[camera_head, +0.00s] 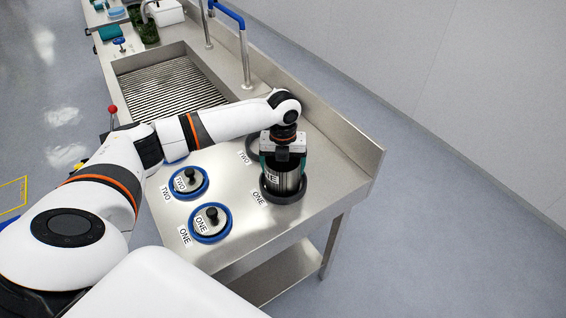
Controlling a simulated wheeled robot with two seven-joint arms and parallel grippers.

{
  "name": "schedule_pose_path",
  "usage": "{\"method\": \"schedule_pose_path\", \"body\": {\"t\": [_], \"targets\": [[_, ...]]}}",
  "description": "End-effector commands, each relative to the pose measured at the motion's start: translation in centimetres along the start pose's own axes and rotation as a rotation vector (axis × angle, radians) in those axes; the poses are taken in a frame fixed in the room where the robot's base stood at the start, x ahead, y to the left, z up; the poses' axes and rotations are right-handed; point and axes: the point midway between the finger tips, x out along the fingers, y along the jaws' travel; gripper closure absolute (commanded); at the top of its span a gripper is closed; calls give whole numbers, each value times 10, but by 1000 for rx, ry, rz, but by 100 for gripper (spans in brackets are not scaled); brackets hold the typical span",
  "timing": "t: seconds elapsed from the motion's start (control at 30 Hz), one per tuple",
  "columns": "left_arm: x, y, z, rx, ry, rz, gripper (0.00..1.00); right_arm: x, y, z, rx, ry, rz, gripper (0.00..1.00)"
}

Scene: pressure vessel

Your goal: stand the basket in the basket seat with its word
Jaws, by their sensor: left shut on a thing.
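The basket (284,181) is a shiny metal cylinder with a dark top, upright at the right end of the steel counter. The letters "NE" show on its label; the rest is hidden. My left gripper (284,158) comes down from above and is shut on the basket's top. The basket's bottom is inside or just above the dark ring of the seat (288,198) marked ONE; I cannot tell if it rests on the base. Another seat (251,150) marked TWO is partly hidden behind the gripper. My right gripper is out of view.
Two blue-ringed lids with black knobs, TWO (188,181) and ONE (211,220), sit left of the basket. A ribbed sink (170,85) lies behind my left arm, with a blue-handled tap (243,50). A raised steel edge (345,145) borders the counter's right side.

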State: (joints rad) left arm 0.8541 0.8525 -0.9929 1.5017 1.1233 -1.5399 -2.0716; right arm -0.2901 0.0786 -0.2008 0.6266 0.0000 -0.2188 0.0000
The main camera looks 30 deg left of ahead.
Motion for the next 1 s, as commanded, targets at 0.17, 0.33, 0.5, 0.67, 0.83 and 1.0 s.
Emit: {"method": "schedule_pose_path", "body": {"t": [0.17, 0.33, 0.5, 0.67, 0.83, 1.0], "targets": [[0, 0, 0, 0, 1, 1, 46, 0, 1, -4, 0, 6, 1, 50], [2, 0, 0, 0, 0, 0, 0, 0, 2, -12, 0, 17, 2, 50], [2, 0, 0, 0, 0, 0, 0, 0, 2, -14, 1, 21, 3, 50], [-5, 1, -1, 0, 2, 2, 0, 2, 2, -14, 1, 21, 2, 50], [-32, 1, -1, 1, 5, 5, 0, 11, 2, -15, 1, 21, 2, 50], [-70, 1, -1, 0, 5, 4, 0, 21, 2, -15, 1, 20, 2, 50]]}}
